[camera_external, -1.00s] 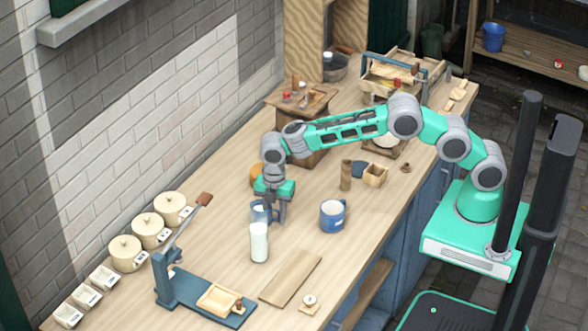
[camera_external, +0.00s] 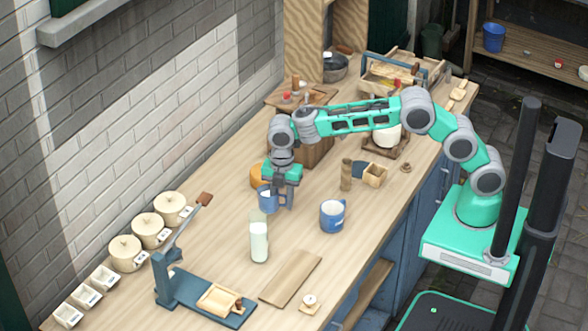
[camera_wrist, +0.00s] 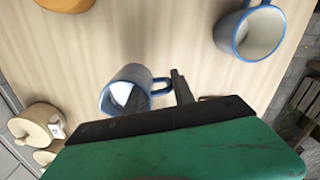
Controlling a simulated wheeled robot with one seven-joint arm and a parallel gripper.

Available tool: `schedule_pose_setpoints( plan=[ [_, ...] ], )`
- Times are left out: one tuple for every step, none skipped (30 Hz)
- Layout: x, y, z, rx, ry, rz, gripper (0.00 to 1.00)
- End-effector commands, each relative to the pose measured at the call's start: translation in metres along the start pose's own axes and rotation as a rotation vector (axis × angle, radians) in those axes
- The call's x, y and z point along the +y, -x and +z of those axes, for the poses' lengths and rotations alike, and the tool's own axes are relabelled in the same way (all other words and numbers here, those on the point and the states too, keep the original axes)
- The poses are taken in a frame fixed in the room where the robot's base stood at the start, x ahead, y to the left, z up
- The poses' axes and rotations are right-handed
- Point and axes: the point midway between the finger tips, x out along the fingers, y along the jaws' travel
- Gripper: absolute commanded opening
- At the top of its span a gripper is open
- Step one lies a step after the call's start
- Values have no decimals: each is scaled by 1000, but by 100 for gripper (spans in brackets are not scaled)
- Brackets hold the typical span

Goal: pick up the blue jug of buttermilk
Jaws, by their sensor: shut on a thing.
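The blue jug (camera_external: 266,201) is in my gripper (camera_external: 286,202), behind the milk bottle in the outside view. My gripper points down and is shut on the jug at its handle side. In the wrist view the jug (camera_wrist: 128,78) looks slightly tilted, with white liquid showing inside and its handle beside a dark finger. The jug appears a little above the bench; the exact gap is hard to tell. The finger's contact with the handle is partly hidden by the gripper body.
A glass bottle of milk (camera_external: 259,243) stands just in front of the jug. A blue-and-cream mug (camera_external: 332,215) stands to the right. An orange round thing (camera_external: 256,177) is behind. Lidded cream pots (camera_external: 150,231) line the wall. A blue lever press (camera_external: 185,290) stands at front.

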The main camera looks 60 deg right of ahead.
Motion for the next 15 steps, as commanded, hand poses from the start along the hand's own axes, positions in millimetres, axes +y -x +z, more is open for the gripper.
schedule_pose_setpoints(
  plan=[
    [-5, 6, 1, 1, 0, 4, 0],
    [-8, 9, 2, 1, 0, 3, 0],
    [-12, 14, 3, 1, 0, 2, 0],
    [-15, 18, 3, 1, 0, 2, 0],
    [-18, 22, 4, 0, 0, 2, 0],
    [-22, 27, 5, 1, 0, 2, 0],
    [-25, 30, 5, 1, 0, 3, 0],
    [-28, 34, 6, 1, 0, 3, 0],
    [-35, 36, 7, 0, 0, 2, 0],
    [-39, 38, 8, 0, 0, 2, 0],
    [-44, 40, 9, 1, 0, 3, 0],
    [-49, 42, 10, 0, 0, 2, 0],
    [-54, 44, 11, 1, 0, 2, 0],
    [-58, 46, 12, 0, 0, 2, 0],
    [-63, 48, 13, 0, 0, 1, 0]
  ],
)
